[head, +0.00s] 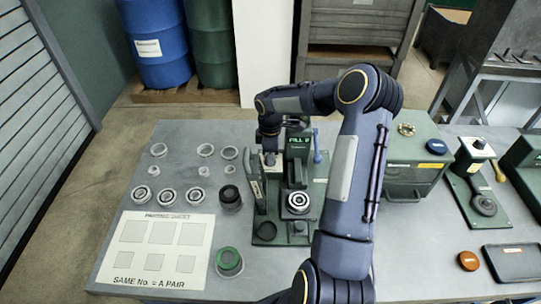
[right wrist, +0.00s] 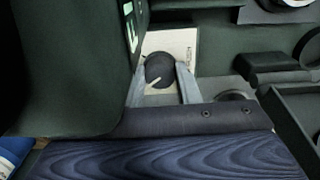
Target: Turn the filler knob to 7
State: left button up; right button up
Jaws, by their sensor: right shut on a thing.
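The green filler machine (head: 298,144), with white lettering on its front, stands on the grey table. In the right wrist view, its round black filler knob (right wrist: 159,70) sits on a pale plate (right wrist: 178,45). A pale pointer line on the knob slants toward the lower left of that view. No number by the pointer is legible. My right gripper (right wrist: 162,88) has one finger on each side of the knob and is shut on it. In the head view my right gripper (head: 268,157) is at the machine's left side, where the knob is hidden. My left gripper is not in view.
Clear and ringed jars (head: 167,196), a dark-lidded jar (head: 230,196) and a green-ringed jar (head: 229,262) stand left of the machine. A white sheet (head: 118,250) lies front left. A green box (head: 405,180) and another station (head: 478,190) stand right.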

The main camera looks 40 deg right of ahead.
jog(key=o, duration=1)
jog(key=shift+c, duration=0.2)
jog(key=shift+r+p, duration=0.55)
jog(key=shift+r, duration=3.4)
